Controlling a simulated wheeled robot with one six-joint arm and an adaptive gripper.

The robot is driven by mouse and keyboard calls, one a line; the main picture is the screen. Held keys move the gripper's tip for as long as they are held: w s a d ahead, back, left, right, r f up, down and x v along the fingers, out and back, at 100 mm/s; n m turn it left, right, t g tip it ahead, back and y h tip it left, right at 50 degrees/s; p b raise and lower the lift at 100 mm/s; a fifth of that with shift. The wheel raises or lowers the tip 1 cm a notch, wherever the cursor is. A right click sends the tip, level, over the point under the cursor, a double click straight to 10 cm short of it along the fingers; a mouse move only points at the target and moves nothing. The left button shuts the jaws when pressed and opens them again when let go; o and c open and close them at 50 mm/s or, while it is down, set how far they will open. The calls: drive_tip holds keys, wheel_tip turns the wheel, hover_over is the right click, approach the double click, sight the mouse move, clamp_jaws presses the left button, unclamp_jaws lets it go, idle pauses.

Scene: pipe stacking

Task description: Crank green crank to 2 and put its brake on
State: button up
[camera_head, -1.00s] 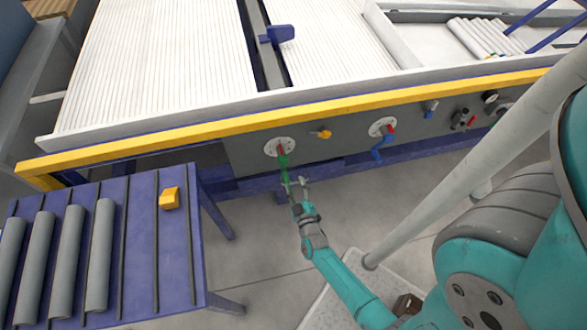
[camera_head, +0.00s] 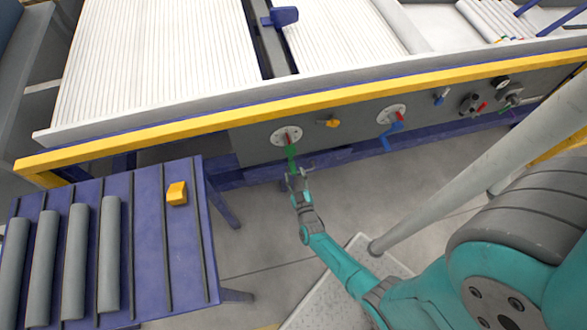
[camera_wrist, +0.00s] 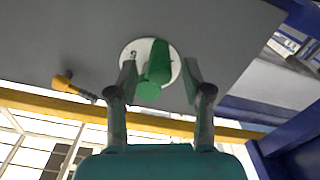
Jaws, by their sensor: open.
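The green crank (camera_head: 292,155) hangs down from a round white dial (camera_head: 286,136) on the grey front panel, with a small red part at its hub. In the wrist view the green crank (camera_wrist: 158,65) stands in front of the dial (camera_wrist: 135,52), and one digit shows on the dial's left side, too small to read surely. My gripper (camera_head: 298,178) is just below the crank's lower end. In the wrist view my gripper (camera_wrist: 158,85) is open, one finger on each side of the crank, with gaps visible. Whether the brake is on cannot be told.
A yellow handle (camera_head: 329,123) sits right of the dial, and a blue crank (camera_head: 391,135) on another dial lies farther right. A blue table (camera_head: 150,245) with grey pipes (camera_head: 77,262) and a yellow block (camera_head: 177,193) stands at left. A yellow rail (camera_head: 220,118) runs above the panel.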

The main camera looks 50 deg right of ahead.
sight(292, 161)
drive_tip(key=shift+x, duration=1.6)
clamp_jaws()
